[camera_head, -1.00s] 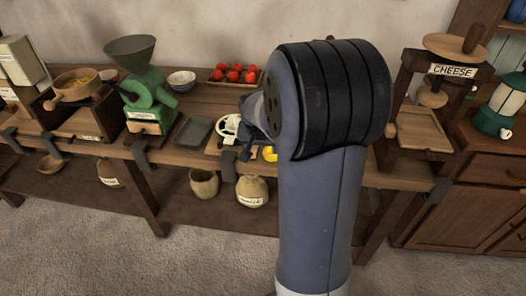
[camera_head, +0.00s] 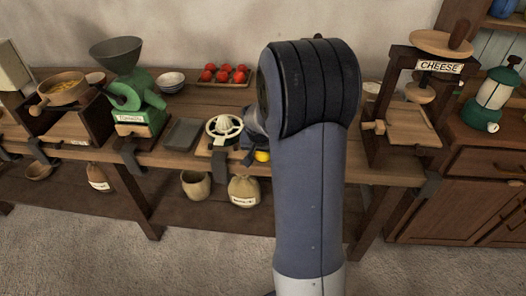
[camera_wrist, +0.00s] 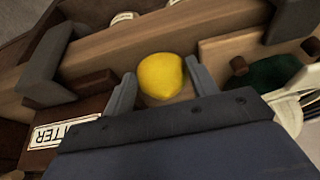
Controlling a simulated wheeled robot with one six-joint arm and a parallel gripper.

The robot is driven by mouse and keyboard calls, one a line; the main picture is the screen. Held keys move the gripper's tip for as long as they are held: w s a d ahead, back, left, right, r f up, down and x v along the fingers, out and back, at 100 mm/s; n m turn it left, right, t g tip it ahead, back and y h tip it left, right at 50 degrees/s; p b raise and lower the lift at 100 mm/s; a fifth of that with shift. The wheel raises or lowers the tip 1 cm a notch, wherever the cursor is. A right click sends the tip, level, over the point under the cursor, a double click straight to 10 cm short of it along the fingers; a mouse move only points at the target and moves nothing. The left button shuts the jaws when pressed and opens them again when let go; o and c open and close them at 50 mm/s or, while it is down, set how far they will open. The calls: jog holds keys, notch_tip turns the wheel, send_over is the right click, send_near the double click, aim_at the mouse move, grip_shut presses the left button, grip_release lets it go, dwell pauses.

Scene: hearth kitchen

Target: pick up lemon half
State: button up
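The yellow lemon half (camera_wrist: 161,75) lies between the two fingers of my gripper (camera_wrist: 160,82) in the wrist view, near the wooden table edge. The fingers stand on either side of it; the left one shows a small gap, the right one is very close to it. My gripper looks open around it. In the head view the lemon half (camera_head: 262,156) is a small yellow spot at the table's front edge, just left of my arm. My gripper (camera_head: 250,150) is mostly hidden there behind the arm.
A white citrus juicer (camera_head: 224,128) stands just left of the gripper. A grey tray (camera_head: 183,134), a green grinder (camera_head: 135,100) and a tray of red tomatoes (camera_head: 222,77) are on the table (camera_head: 200,160). A cheese press (camera_head: 415,100) stands to the right.

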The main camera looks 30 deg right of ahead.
jog(key=shift+c, duration=1.2)
